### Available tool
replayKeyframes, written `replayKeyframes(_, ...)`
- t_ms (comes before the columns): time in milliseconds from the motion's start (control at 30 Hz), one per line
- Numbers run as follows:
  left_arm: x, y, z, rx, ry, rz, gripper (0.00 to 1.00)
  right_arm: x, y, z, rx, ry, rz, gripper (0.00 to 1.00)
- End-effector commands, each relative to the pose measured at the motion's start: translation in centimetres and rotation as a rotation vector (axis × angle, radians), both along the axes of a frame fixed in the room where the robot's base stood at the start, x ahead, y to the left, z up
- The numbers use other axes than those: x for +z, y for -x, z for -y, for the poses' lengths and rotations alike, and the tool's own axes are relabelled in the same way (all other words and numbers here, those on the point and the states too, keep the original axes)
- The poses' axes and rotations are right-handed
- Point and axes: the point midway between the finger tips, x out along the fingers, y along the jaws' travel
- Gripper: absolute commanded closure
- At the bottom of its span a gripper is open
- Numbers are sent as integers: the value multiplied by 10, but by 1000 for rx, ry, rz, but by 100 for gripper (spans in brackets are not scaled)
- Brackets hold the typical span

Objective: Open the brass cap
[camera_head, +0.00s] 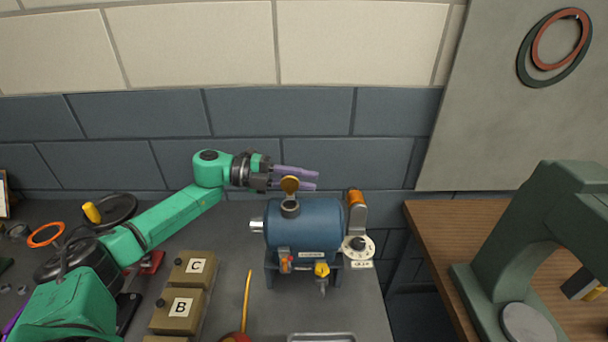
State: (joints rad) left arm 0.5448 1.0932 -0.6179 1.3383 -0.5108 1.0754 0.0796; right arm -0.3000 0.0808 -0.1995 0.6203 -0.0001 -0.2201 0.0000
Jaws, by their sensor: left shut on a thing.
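The brass cap (289,184) is a small round disc at the top of a short neck (290,206) on the blue casing (305,226). The cap looks raised and tilted above the neck, with its face toward me. My left gripper (300,179) reaches in from the left above the casing. Its purple fingers are at the cap, shut on it, one finger seen behind and above it. The exact contact is partly hidden by the cap. My right gripper is not in view.
Tan boxes marked C (195,268) and B (178,308) stand left. A green machine (545,230) stands right. A brick wall is behind.

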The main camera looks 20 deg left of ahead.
Motion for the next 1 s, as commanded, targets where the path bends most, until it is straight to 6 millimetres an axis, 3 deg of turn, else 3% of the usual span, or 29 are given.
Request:
replayKeyframes(333,-2,-4,-2,2,66,-131,100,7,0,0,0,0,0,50)
replayKeyframes(867,-3,-4,-2,3,75,-152,100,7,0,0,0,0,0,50)
replayKeyframes(900,-3,-4,-2,3,75,-152,60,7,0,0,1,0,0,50)
replayKeyframes(933,-3,-4,-2,3,75,-152,49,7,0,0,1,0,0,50)
replayKeyframes(1000,-3,-4,-2,2,75,-151,45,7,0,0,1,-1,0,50)
